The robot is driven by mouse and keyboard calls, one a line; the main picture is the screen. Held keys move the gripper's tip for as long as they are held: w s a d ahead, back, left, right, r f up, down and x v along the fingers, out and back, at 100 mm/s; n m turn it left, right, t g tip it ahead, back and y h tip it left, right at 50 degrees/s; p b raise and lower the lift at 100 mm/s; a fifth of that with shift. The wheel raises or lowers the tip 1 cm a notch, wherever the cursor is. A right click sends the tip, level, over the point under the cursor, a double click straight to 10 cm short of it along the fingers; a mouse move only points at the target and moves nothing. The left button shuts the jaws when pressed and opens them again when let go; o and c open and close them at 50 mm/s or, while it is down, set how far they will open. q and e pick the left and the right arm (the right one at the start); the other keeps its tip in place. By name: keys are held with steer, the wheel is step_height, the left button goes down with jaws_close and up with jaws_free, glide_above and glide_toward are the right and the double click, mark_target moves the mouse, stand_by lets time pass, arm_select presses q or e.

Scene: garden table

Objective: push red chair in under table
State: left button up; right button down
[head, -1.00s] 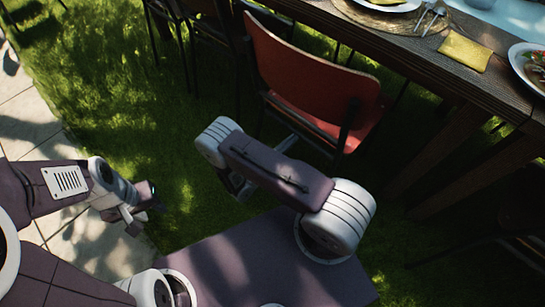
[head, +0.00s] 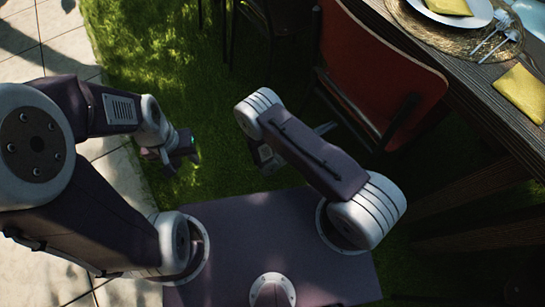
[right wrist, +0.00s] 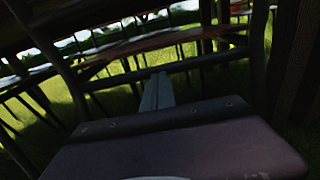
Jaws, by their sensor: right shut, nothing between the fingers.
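The red chair (head: 378,72) stands on the grass with its backrest towards me, beside the long side of the dark wooden table (head: 480,98). Its seat is mostly hidden behind the backrest, so how far it is under the table is unclear. My right gripper (head: 325,128) is low by the near side of the chair, partly hidden by my arm. In the right wrist view the right gripper (right wrist: 157,92) is shut and empty, pointing at dark chair bars; contact cannot be told. My left gripper (head: 180,150) hangs over the grass at left, away from the chair; its finger gap is unclear.
Another dark chair (head: 262,15) stands further along the table. On the tabletop are a woven placemat (head: 420,22) with a plate, cutlery and a yellow napkin (head: 522,92). Stone paving (head: 38,60) lies left; grass (head: 145,50) between is clear.

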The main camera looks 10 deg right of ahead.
steer(key=v, duration=0.8)
steer(key=shift+b, duration=0.45)
steer(key=s+r+m+g+y+p, duration=0.2)
steer(key=s+r+m+g+y, duration=0.75)
steer(key=m+y, duration=0.65)
step_height(320, 180, up, 42)
steer(key=w+m+t+p, duration=0.2)
steer(key=m+t+p, duration=0.2)
steer(key=p, duration=3.4)
steer(key=a+m, duration=0.1)
steer(key=m, duration=0.1)
steer(key=shift+w+m+y, duration=0.3)
steer(key=shift+w+y, duration=0.05)
steer(key=shift+y, duration=0.05)
